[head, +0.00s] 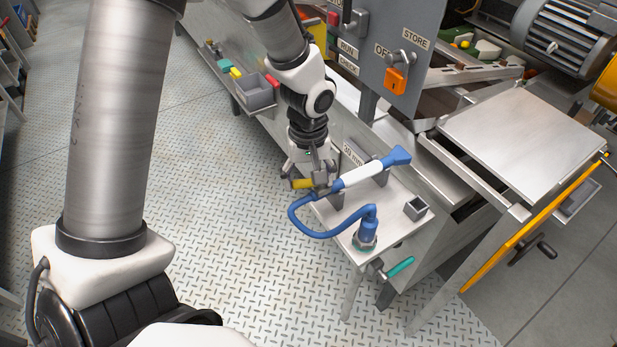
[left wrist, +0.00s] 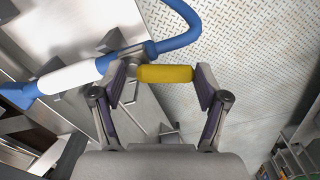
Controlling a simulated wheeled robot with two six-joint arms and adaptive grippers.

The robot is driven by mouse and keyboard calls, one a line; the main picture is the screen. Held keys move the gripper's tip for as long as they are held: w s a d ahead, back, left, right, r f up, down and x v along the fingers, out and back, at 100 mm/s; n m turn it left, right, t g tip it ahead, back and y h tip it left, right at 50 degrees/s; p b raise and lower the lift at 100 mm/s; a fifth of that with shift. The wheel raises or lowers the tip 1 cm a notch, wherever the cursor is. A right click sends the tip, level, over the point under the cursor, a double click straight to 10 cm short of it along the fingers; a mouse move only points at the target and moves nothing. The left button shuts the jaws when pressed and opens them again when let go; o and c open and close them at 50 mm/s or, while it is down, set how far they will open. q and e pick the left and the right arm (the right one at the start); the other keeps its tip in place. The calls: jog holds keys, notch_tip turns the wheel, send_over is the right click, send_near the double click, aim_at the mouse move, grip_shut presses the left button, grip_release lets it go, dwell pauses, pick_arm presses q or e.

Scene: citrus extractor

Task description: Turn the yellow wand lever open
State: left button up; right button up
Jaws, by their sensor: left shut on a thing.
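The wand has a white grip and a blue nozzle, and lies across grey holders on the metal side shelf. Its white body (head: 362,174) shows in the head view, and again in the left wrist view (left wrist: 78,75). The yellow lever (head: 302,184) sticks out sideways from the wand's hose end. In the left wrist view, the yellow lever (left wrist: 165,73) spans the gap between my two fingers. My left gripper (head: 316,182) is shut on it. The gripper partly hides the lever in the head view. My right gripper is not in view.
A blue hose (head: 320,234) loops from the wand to a fitting on the shelf (head: 398,206). A small grey cup (head: 416,208) stands nearby, and a teal-handled valve (head: 400,267) sits below. A grey control panel (head: 385,40) rises behind. The tread-plate floor (head: 215,200) at left is clear.

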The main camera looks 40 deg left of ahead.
pick_arm(q)
jog(key=shift+s+d+n+b, duration=0.2)
jog(key=shift+d+n+b, duration=0.05)
jog(key=shift+n, duration=0.85)
jog(key=shift+s+d+n+b, duration=0.2)
jog(key=shift+n+b, duration=0.05)
jog(key=shift+n, duration=0.85)
jog(key=o, duration=1.2)
jog(key=shift+c, duration=0.2)
notch_tip(320, 180, up, 12)
jog(key=shift+f, duration=0.1)
